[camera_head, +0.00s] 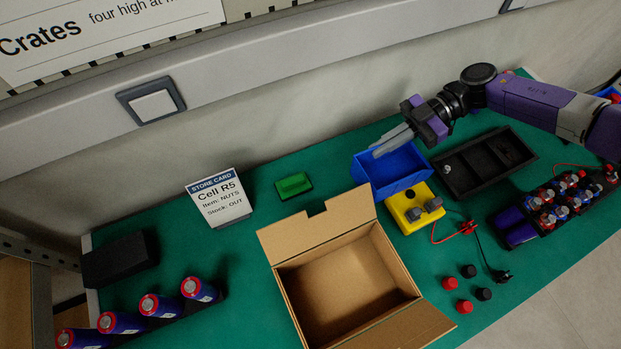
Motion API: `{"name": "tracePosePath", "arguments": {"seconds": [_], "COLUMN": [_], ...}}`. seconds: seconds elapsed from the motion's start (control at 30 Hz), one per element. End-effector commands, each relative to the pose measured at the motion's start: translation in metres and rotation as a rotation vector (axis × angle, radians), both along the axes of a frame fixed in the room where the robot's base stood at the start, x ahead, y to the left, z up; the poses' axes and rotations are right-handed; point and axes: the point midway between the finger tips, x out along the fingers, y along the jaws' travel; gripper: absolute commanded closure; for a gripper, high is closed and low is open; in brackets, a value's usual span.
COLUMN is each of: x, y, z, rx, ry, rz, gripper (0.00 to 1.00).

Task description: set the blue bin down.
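The blue bin (399,188) is right of centre, behind the yellow box and right of the cardboard box. Its open top faces up and toward the camera. My gripper (390,146) reaches in from the right, with its grey fingers close together at the bin's back left rim. The fingers look shut on that wall, though the contact is partly hidden. I cannot tell whether the bin's base touches the green table mat (254,255).
An open cardboard box (345,285) stands front centre. A yellow box (415,212) is right in front of the bin. A black tray (483,163) lies to the right.

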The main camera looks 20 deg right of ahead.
Motion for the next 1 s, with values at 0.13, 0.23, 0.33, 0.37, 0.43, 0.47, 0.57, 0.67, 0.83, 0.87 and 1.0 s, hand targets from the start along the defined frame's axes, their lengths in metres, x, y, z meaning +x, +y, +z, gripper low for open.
{"name": "tracePosePath", "arguments": {"seconds": [0.13, 0.23, 0.33, 0.37, 0.43, 0.47, 0.57, 0.67, 0.83, 0.87, 1.0], "x": [0.0, -0.001, -0.001, 0.0, 0.0, 0.0, 0.0, 0.0, 0.001, 0.001, 0.0], "y": [0.039, 0.063, 0.087, 0.094, 0.111, 0.118, 0.139, 0.158, 0.176, 0.175, 0.175], "z": [0.007, 0.007, 0.006, 0.006, 0.005, 0.005, 0.003, 0.002, -0.014, -0.017, -0.03], "rx": [0.005, 0.006, 0.005, 0.005, 0.004, 0.005, 0.004, 0.003, 0.001, 0.001, 0.001], "ry": [-0.001, -0.001, -0.001, -0.001, -0.001, -0.001, 0.0, -0.001, -0.001, -0.001, 0.0], "rz": [0.003, 0.003, 0.003, 0.002, 0.003, 0.003, 0.002, 0.003, -0.002, -0.002, -0.001], "gripper": [1.0, 1.0, 1.0, 1.0, 1.0, 1.0, 1.0, 1.0, 1.0, 1.0, 1.0]}}
